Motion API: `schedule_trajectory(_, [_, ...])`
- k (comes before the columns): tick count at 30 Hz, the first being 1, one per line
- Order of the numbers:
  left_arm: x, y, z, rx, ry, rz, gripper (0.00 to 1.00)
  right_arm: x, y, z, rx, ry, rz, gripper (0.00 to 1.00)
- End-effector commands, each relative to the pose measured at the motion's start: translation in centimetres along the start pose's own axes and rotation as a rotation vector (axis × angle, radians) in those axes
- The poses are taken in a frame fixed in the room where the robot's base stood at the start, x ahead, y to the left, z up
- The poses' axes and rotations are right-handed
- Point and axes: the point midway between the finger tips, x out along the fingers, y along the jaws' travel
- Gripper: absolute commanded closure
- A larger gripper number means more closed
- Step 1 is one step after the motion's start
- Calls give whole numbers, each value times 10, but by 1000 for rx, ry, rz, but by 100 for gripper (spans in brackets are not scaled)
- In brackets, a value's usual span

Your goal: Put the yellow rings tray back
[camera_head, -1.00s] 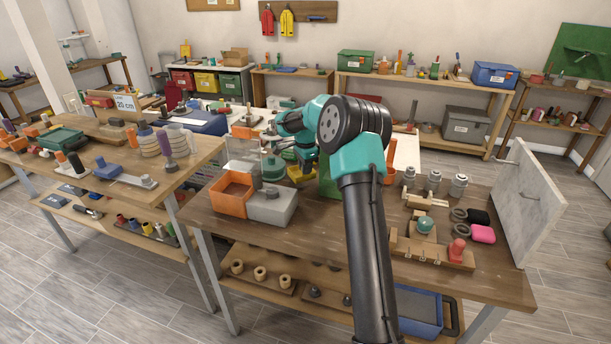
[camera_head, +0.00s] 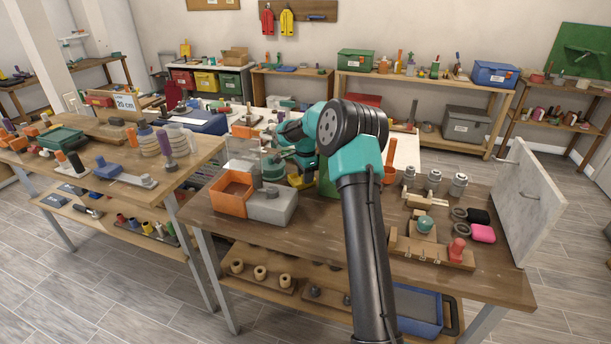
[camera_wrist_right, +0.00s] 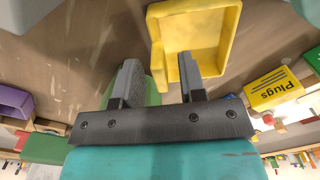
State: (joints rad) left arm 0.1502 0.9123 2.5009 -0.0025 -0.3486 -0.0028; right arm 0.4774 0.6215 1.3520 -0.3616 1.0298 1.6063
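A yellow tray (camera_wrist_right: 205,18) with raised walls lies at the top of the right wrist view, and the part that shows is empty. In the head view only a small yellow patch (camera_head: 296,181) shows beside my arm. My right gripper (camera_wrist_right: 160,65) is open, its two grey fingers apart. The right finger overlaps the tray's near corner in the picture; the left finger is left of the tray. I cannot tell whether either touches it. In the head view my own arm hides the fingers. My left gripper is not in view.
On the wooden bench (camera_head: 225,227), an orange bin (camera_head: 233,205) and grey bin (camera_head: 270,208) stand left of my arm. Metal and wooden parts and a pale upright panel (camera_head: 530,200) are at the right. A yellow Plugs box (camera_wrist_right: 275,88) shows in the wrist view.

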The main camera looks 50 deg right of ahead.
Motion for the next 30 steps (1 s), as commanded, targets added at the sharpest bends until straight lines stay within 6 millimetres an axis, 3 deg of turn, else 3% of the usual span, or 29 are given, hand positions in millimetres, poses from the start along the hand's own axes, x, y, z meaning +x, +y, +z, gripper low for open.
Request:
schedule_trajectory(8, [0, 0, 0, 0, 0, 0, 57, -2, 0, 0, 0, 0, -1, 63])
schedule_trajectory(13, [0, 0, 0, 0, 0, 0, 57, -16, 0, 0, 0, 0, -2, 63])
schedule_trajectory(30, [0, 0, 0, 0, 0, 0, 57, -111, -1, 0, -1, -2, -2, 63])
